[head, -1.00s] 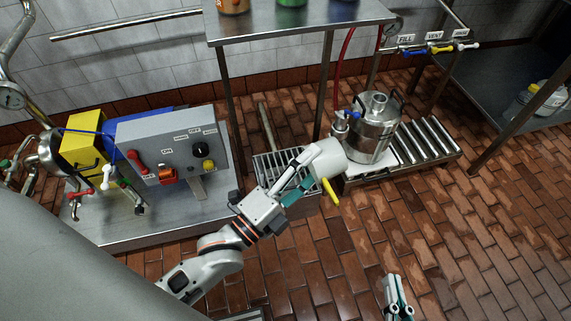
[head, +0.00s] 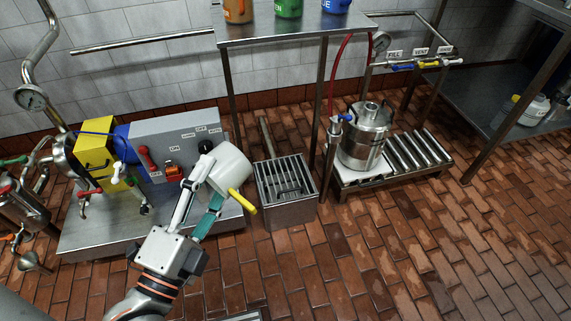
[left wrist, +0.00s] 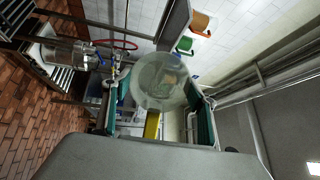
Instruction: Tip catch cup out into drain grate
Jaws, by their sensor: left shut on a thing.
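The catch cup (head: 229,168) is white with a yellow handle (head: 242,201). My left gripper (head: 207,192) is shut on it and holds it in the air, between the control box and the drain grate in the head view. In the left wrist view the cup (left wrist: 160,82) shows as a pale round shape between my green-padded fingers (left wrist: 158,112). How far it is tilted and what is in it I cannot tell. The drain grate (head: 285,180) is a slatted metal top on a low box on the floor, just right of the cup. My right gripper is out of view.
A grey control box (head: 180,135) with knobs stands on a metal platform at left. A steel keg (head: 364,140) stands right of the grate, next to rollers (head: 415,150). A shelf (head: 290,30) with coloured containers is behind the grate. Tiled floor at front right is clear.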

